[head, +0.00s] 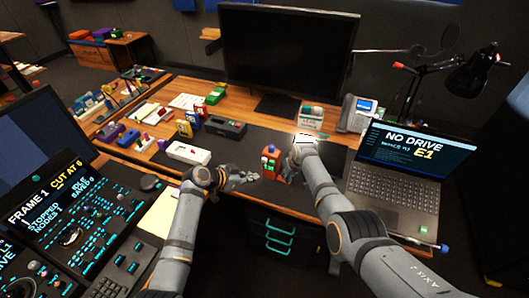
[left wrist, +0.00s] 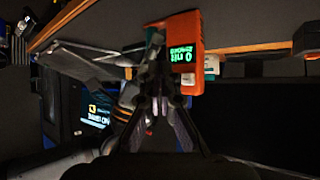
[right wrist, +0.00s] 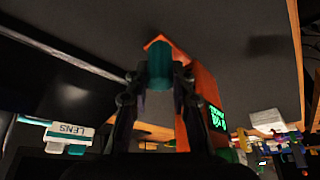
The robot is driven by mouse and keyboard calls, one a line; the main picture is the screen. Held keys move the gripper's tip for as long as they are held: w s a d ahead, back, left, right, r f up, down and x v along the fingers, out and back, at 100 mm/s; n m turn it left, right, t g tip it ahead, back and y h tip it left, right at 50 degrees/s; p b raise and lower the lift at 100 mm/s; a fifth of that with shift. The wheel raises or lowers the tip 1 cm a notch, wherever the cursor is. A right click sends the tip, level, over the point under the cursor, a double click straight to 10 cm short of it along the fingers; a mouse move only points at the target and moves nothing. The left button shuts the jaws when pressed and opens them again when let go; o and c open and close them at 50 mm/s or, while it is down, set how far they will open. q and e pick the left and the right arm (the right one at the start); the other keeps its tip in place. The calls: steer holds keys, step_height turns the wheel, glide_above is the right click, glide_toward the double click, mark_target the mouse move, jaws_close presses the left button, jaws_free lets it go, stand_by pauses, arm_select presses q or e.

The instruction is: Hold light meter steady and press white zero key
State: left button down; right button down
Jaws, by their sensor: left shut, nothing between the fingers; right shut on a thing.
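The light meter is an orange box with a green-lit display. In the head view the light meter (head: 270,153) is near the desk's front edge, between my grippers. My right gripper (right wrist: 161,75) is shut on the light meter (right wrist: 196,75), with a teal part of it between the fingers. My left gripper (left wrist: 158,78) is shut and empty. In the left wrist view its fingertips overlap the lower left side of the light meter (left wrist: 188,45), near the display; contact cannot be told.
A dark monitor (head: 285,58) stands behind. An open laptop (head: 400,170) is at the right, and a console (head: 75,235) at the left. A white box (head: 188,153) and a dark box (head: 225,127) lie left of the meter. The dark mat between has bare room.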

arm_select(q)
steer(key=d+r+v, duration=0.1)
steer(key=r+v, duration=0.1)
steer(key=v, duration=0.7)
steer(key=shift+w+a+r, duration=0.15)
steer(key=shift+w+a, duration=0.05)
stand_by(0.3)
